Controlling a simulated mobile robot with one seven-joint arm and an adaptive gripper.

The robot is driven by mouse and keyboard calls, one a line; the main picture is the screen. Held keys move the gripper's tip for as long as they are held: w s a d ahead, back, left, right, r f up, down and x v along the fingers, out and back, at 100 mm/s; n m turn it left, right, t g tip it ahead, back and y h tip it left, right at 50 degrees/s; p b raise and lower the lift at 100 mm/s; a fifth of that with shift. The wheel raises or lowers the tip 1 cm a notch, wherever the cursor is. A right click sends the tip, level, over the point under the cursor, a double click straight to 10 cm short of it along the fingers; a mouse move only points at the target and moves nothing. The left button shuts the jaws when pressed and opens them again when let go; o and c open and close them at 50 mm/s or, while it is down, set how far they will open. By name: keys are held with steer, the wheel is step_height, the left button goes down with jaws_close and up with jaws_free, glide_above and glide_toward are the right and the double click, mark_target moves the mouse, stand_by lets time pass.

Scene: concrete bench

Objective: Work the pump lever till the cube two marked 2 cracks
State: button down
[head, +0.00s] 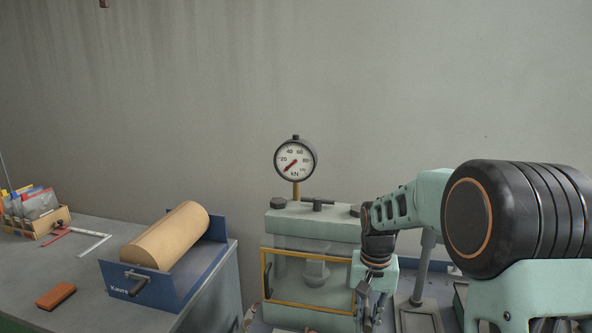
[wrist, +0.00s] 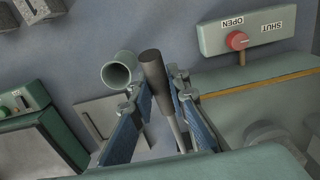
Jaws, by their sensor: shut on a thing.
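The pump lever, a metal rod with a dark grip (wrist: 155,75), stands between the fingers of my gripper (wrist: 160,110) in the wrist view. My gripper is shut on it; in the head view the gripper (head: 370,296) is low at the press's right side. The pale green press (head: 315,222) stands on the bench, with a yellow-framed guard (head: 308,308) across its front.
A red valve knob (wrist: 237,41) sits below OPEN and SHUT labels. An open tube (wrist: 119,71) stands beside the lever. Left in the head view are a blue holder (head: 140,288) with a tan roll (head: 166,236), an orange block (head: 56,295) and a file rack (head: 38,221).

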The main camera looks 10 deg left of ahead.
steer(key=shift+s+f+b, duration=0.2)
steer(key=shift+f+b, duration=0.4)
steer(key=shift+f, duration=0.45)
steer(key=shift+s+f+b, duration=0.25)
steer(key=shift+f+b, duration=0.3)
steer(key=shift+f, duration=0.5)
steer(key=shift+s+f+b, duration=0.2)
steer(key=shift+f+b, duration=0.4)
steer(key=shift+f, duration=0.45)
steer(key=shift+r, duration=0.1)
steer(key=r+p, duration=0.2)
steer(key=r, duration=0.1)
steer(key=w+r+p, duration=0.1)
steer(key=r+p, duration=0.2)
steer(key=w+r+p, duration=0.1)
steer(key=r, duration=0.1)
steer(key=r+p, duration=0.1)
steer(key=p, duration=0.1)
steer(key=shift+w+r, duration=0.35)
steer(key=shift+r, duration=0.05)
steer(key=shift+f, duration=0.1)
